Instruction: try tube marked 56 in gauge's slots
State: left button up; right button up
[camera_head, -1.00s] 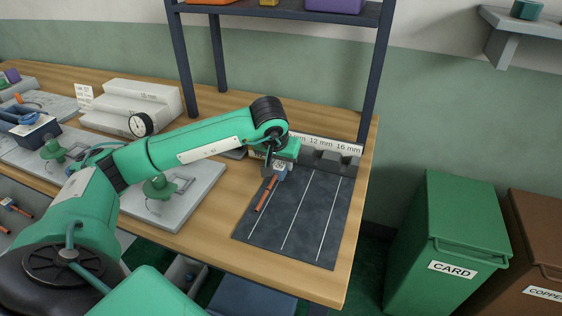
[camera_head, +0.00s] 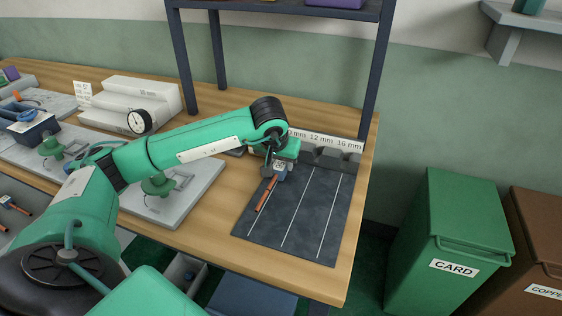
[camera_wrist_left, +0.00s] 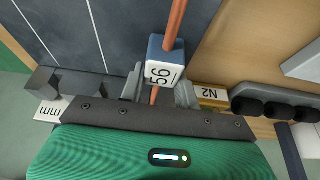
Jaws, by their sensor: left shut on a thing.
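The tube marked 56 (camera_head: 267,194) is a thin copper rod with a small blue-and-white block. In the left wrist view the block (camera_wrist_left: 165,62) shows "56" and the rod runs through it. My left gripper (camera_head: 277,170) is shut on this piece, its grey fingers on either side of the block, above the dark lined mat. The gauge (camera_head: 333,156) is a dark grey slotted block at the mat's back edge, with a label strip reading 12 mm and 16 mm. My gripper is at its left part and hides the leftmost slot. My right gripper is out of view.
The dark mat (camera_head: 312,215) with white lines is clear right of the tube. A dial gauge (camera_head: 139,122) and white stepped blocks (camera_head: 140,98) stand to the left. A rack post (camera_head: 374,75) rises behind the gauge. The green CARD bin (camera_head: 455,225) stands beyond the table.

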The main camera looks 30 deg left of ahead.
pick_arm(q)
jog(key=shift+f+b, duration=0.3)
jog(key=shift+f, duration=0.1)
jog(key=o, duration=1.1)
